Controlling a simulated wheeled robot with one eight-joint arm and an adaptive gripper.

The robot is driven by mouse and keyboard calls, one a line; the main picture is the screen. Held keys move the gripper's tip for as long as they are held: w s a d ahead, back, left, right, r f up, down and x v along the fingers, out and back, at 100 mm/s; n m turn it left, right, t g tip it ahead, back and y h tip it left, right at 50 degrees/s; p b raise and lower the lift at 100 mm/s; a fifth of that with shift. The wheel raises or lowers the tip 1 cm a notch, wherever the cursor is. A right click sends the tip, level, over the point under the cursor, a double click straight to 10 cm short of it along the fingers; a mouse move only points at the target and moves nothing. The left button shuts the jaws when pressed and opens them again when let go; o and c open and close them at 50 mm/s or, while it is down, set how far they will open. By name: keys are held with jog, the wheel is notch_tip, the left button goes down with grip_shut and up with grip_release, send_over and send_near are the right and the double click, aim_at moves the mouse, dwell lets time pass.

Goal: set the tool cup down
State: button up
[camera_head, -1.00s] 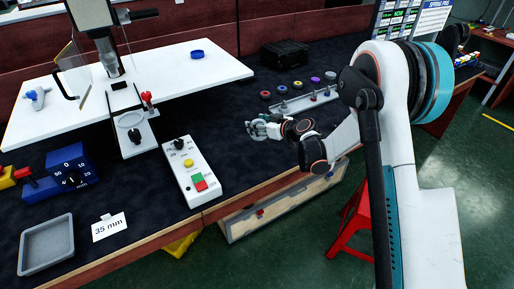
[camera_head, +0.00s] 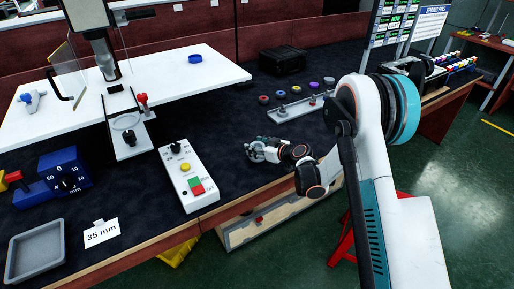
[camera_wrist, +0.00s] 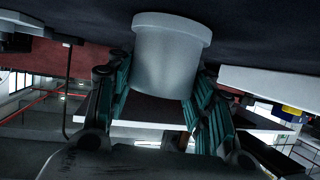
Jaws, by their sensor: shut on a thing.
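The tool cup (camera_wrist: 168,58) is a plain grey cylinder with a wider flange at one end. In the wrist view it sits between the teal fingers of my gripper (camera_wrist: 165,105), which is shut on it. The flange end lies against the dark bench mat at the top of that view; I cannot tell whether it touches. In the head view my gripper (camera_head: 262,151) is low over the dark mat, right of the white control box. The cup cannot be made out there, hidden by or blending with the hand.
The white control box (camera_head: 188,177) with its knob and buttons stands left of my gripper. A metal rail (camera_head: 299,107) and several coloured rings lie behind it, with a black case (camera_head: 283,58) further back. Bare dark mat surrounds the hand. The bench's wooden front edge (camera_head: 238,203) is close.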

jog(key=shift+f, duration=0.1)
jog(key=o, duration=1.2)
